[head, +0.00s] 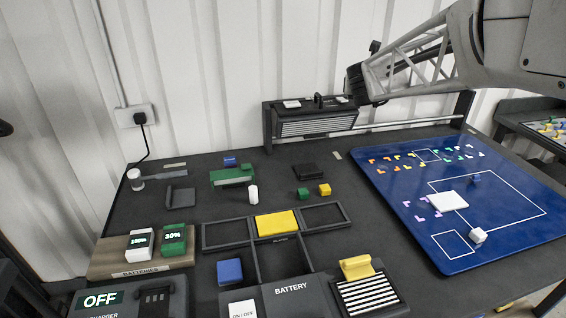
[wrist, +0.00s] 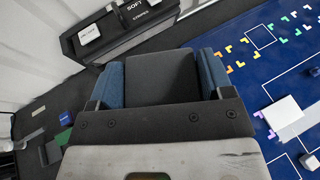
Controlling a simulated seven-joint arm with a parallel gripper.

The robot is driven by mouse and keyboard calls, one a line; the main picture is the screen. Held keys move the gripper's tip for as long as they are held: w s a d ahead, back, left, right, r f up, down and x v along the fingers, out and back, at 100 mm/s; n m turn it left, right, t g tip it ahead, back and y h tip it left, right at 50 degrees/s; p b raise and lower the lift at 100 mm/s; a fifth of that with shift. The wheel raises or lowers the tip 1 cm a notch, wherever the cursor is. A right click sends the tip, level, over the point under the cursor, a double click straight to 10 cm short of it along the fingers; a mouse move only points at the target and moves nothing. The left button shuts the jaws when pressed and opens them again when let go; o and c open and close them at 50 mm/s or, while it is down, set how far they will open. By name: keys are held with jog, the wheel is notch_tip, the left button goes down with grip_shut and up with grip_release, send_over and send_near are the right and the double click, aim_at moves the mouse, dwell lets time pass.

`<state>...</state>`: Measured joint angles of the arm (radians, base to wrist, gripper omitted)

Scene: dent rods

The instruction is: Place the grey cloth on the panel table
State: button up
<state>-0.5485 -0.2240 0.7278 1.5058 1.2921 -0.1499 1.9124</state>
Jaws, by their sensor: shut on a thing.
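My gripper (head: 357,86) is in the upper right of the head view, beside the right end of the black rack at the back. In the wrist view its two blue fingers are shut on a dark grey piece, which I take to be the grey cloth (wrist: 160,78). The cloth is squarish and fills the gap between the fingers. In the head view it is hard to tell from the dark gripper. The blue panel (head: 400,215) with white outlines lies on the right of the dark table (head: 210,290); it also shows at the right in the wrist view (wrist: 285,85).
The black rack (head: 315,128) stands close to my gripper. The panel bears several small coloured corner pieces, a white plate (head: 448,201), a white cube (head: 478,236) and a blue cube (head: 476,178). Trays, blocks and batteries crowd the middle and left of the table.

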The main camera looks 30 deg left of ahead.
jog(key=shift+s+a+m+h, duration=0.15)
jog(key=shift+s+a, duration=0.05)
jog(key=shift+a, duration=0.5)
jog(key=shift+s+a+m+h, duration=0.15)
jog(key=shift+a, duration=0.55)
jog(key=s+a+m+h, duration=0.8)
jog(key=s+a+h, duration=0.1)
jog(key=s+a, duration=2)
notch_tip(320, 180, down, 25)
jog(key=shift+s+f, duration=0.1)
jog(key=shift+f, duration=3.1)
